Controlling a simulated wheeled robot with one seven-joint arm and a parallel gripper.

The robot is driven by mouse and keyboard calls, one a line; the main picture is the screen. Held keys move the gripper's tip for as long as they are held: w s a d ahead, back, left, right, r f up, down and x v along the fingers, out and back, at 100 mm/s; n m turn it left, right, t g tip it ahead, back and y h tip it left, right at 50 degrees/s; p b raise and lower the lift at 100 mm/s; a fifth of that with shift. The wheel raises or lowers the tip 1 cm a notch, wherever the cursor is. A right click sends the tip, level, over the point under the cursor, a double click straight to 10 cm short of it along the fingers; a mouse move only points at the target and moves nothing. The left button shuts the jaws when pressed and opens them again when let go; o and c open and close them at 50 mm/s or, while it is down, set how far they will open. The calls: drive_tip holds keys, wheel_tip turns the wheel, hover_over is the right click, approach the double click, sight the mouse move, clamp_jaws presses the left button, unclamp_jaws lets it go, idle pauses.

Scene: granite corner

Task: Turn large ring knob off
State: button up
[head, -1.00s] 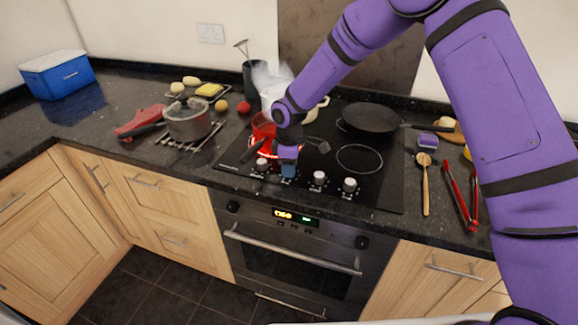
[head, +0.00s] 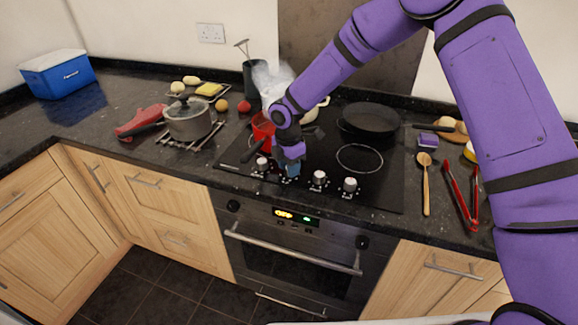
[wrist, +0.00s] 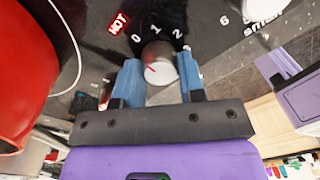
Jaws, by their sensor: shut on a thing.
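The large ring knob (wrist: 159,67) is a pale metallic knob between my gripper's two blue fingers in the wrist view. A short red line on its face slants to the upper left, toward the side of the printed 0. The digits 0, 1 and 2 arc above it. My gripper (head: 291,169) is shut on this knob at the front of the black hob (head: 385,192). It hides the knob in the head view. A red HOT mark (wrist: 118,22) shows at the upper left in the wrist view.
Other knobs stand beside my gripper: one on the left (head: 262,163), two on the right (head: 319,178) (head: 349,184). A red pot (head: 262,128) is close behind, to the left. A dark frying pan (head: 370,120) sits at the back right. The oven front (head: 290,255) is below.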

idle(0.3)
drive_tip(key=o, duration=0.9)
drive_tip(key=shift+r, duration=0.15)
drive_tip(key=r, duration=1)
drive_tip(key=shift+w+a+r, duration=0.15)
drive_tip(key=shift+w+r, duration=0.1)
drive_tip(key=shift+r, duration=0.05)
